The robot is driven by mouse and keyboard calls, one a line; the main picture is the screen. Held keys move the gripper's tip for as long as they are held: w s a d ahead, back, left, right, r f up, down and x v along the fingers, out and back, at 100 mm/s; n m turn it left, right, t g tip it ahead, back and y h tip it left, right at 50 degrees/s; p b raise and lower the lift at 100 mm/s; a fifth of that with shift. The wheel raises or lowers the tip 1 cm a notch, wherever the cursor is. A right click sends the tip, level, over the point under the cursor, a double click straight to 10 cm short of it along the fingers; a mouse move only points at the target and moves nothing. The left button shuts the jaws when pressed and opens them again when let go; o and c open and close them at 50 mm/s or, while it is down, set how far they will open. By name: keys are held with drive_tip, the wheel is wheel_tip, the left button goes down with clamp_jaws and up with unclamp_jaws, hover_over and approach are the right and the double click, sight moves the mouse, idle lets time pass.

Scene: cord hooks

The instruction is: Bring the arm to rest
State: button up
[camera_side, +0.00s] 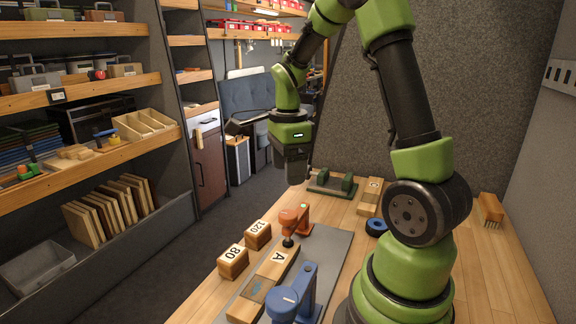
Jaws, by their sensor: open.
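My green and dark grey arm rises from the wooden bench (520,290) at the right and bends over to the left. My gripper (298,180) points down and hangs in the air above the far part of the bench, apart from the things on it. It is open, and nothing shows in it, though its fingers look small and dark here. Below it, an orange clamp-like tool (294,220) and a blue one (293,294) stand at a wooden piece marked A (277,262), on a grey mat (332,245).
Wooden blocks marked 80 (232,264) and 120 (258,235) stand left of the mat. A green holder (332,184), a wooden block (369,197), a blue ring (376,227) and a brush (491,209) lie farther back. Loaded shelves (90,90) fill the left side.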

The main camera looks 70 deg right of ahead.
drive_tip(key=s+a+r+n+t+y, duration=0.1)
drive_tip(key=s+a+r+n+t, duration=0.2)
drive_tip(key=a+n, duration=0.5)
drive_tip(key=s+a+r+n+t+y, duration=0.1)
drive_tip(key=s+a+r+n+t, duration=0.3)
drive_tip(key=n, duration=1.1)
drive_tip(key=s+a+r, duration=0.2)
drive_tip(key=a+r, duration=0.2)
drive_tip(key=a, duration=0.1)
drive_tip(key=shift+r, duration=0.25)
